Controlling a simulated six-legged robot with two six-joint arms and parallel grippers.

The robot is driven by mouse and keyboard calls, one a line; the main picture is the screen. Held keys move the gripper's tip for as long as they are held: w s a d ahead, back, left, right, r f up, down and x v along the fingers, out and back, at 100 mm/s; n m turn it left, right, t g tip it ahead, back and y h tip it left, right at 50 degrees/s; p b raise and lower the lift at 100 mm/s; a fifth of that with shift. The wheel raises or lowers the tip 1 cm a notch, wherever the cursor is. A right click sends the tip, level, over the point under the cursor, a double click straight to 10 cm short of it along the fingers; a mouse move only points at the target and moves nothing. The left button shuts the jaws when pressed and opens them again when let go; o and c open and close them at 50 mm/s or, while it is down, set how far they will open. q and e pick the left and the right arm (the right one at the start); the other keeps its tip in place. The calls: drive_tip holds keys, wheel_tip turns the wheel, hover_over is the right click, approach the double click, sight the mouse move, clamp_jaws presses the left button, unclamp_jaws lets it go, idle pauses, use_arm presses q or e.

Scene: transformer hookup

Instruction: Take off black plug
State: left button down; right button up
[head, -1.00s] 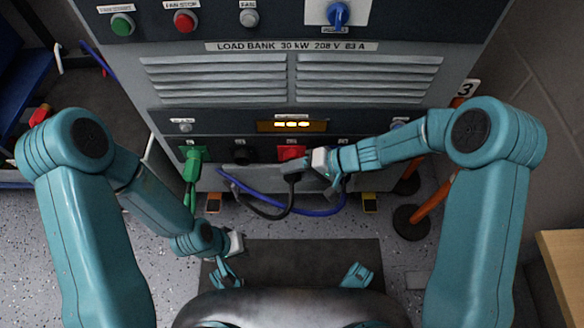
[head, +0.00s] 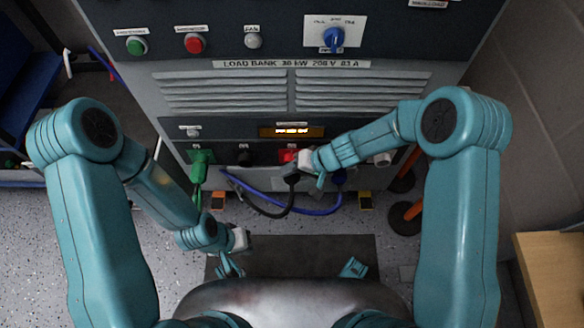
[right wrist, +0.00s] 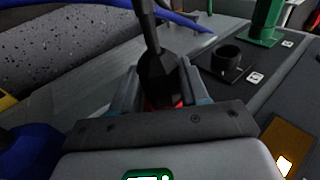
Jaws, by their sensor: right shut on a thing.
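The black plug (head: 292,172) is at the red socket (head: 289,156) on the load bank's lower panel, with its black cable hanging in a loop below. My right gripper (head: 305,167) is shut on this plug. In the right wrist view the black plug (right wrist: 158,78) sits between the two fingers, with red showing just behind it. I cannot tell whether it is fully seated. The black socket (head: 243,157) left of it is empty; its open ring also shows in the right wrist view (right wrist: 228,58). My left gripper (head: 229,266) hangs low over the dark mat, away from the panel.
A green plug (head: 201,165) is in the socket at the left. A blue plug (head: 339,177) and blue cable are right of my gripper, close to it. An orange post (head: 405,165) stands right of the cabinet. A wooden table (head: 550,270) is at the lower right.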

drive_tip(key=shift+a+r+h+p, duration=0.15)
drive_tip(key=shift+h+p, duration=0.25)
drive_tip(key=shift+p, duration=0.65)
drive_tip(key=shift+o, duration=0.9)
drive_tip(key=shift+c, duration=1.2)
drive_tip(key=shift+s+f+b, duration=0.2)
drive_tip(key=shift+s+b, duration=0.1)
drive_tip(key=shift+b, duration=0.55)
drive_tip(key=shift+s+b, duration=0.4)
drive_tip(key=shift+b, duration=0.25)
drive_tip(key=shift+s+b, duration=0.2)
drive_tip(key=shift+b, duration=0.15)
drive_tip(key=shift+s, duration=0.15)
drive_tip(key=shift+s+r+b, duration=0.1)
drive_tip(key=shift+s+b, duration=0.65)
drive_tip(key=shift+b, duration=0.6)
